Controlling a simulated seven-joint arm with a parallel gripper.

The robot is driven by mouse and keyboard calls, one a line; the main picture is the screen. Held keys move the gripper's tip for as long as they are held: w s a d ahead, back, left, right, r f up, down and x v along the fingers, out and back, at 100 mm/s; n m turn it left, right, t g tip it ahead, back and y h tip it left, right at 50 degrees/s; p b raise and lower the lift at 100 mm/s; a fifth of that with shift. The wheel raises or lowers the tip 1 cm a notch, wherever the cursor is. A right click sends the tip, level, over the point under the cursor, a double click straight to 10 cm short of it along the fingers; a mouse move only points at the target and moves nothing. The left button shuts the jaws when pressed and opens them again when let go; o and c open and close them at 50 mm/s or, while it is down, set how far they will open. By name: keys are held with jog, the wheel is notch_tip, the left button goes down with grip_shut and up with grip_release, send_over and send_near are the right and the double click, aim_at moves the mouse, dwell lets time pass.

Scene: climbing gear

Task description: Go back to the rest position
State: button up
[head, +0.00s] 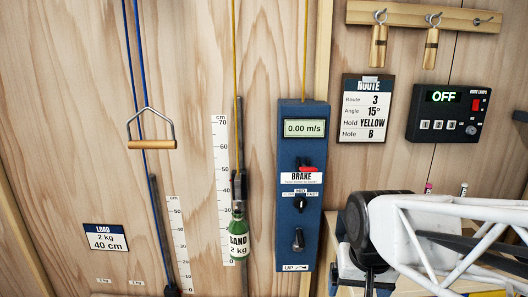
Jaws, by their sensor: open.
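My arm, a white lattice link (440,235) with a black rounded joint (372,225), reaches in from the lower right. No gripper fingers can be made out; the lower end of the arm runs to the bottom edge of the view. The arm is in front of the lower right of the wooden panel (185,60).
A blue brake box (285,215) reads 0.00 m/s. A route card (364,105), a lamp box (420,127) reading OFF and a hook rail (405,14) are at upper right.

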jog(key=s+r+n, duration=0.1)
jog(key=s, duration=0.5)
jog(key=shift+s+d, duration=0.3)
jog(key=shift+d, duration=0.15)
jog(key=shift+r, duration=0.1)
jog(key=shift+c, duration=0.3)
dwell(0.6)
